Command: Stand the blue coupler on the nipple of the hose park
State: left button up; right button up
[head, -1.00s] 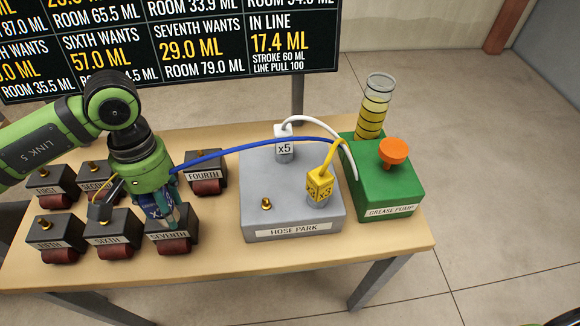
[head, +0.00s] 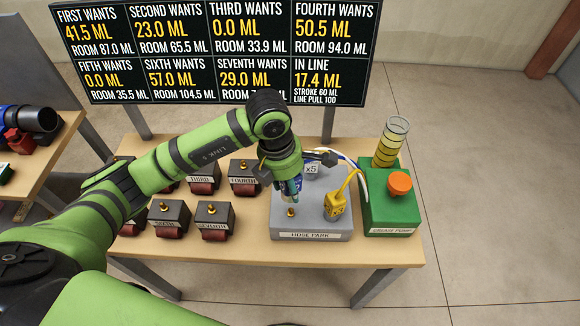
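My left gripper (head: 291,196) points down over the left part of the grey hose park (head: 312,235). It appears shut on the blue coupler (head: 293,186), which is small and mostly hidden by the fingers. The brass nipple (head: 291,212) of the hose park shows bare just below the fingertips, with a small gap seeming to remain. The yellow coupler (head: 335,207) stands on the hose park's right side. The white x5 coupler (head: 311,170) stands at its back, partly hidden by the gripper. My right gripper is not in view.
The green grease pump (head: 388,215) with an orange knob (head: 400,183) and a graduated cylinder (head: 390,142) stands right of the hose park. Black blocks with brass nipples, such as seventh (head: 214,221), stand at left. A dark board (head: 215,50) stands behind the wooden table (head: 260,252).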

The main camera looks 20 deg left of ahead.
pick_arm(q)
jog(key=shift+r+n, duration=0.25)
jog(key=shift+n, duration=0.65)
jog(key=shift+f, duration=0.3)
notch_tip(320, 180, down, 9)
jog(key=b, duration=0.6)
jog(key=shift+f, duration=0.15)
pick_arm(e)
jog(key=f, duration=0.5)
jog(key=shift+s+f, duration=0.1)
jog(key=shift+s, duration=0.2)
pick_arm(q)
jog(key=shift+f, duration=0.15)
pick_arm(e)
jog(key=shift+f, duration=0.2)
pick_arm(q)
jog(key=o, duration=1.3)
jog(key=shift+c, duration=0.2)
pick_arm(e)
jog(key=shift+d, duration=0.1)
pick_arm(q)
jog(key=r, duration=0.4)
jog(key=a+r, duration=0.1)
jog(key=r, duration=0.3)
jog(key=s+r, duration=0.1)
jog(key=r, duration=0.3)
jog(key=shift+s+a, duration=0.1)
jog(key=shift+a, duration=0.15)
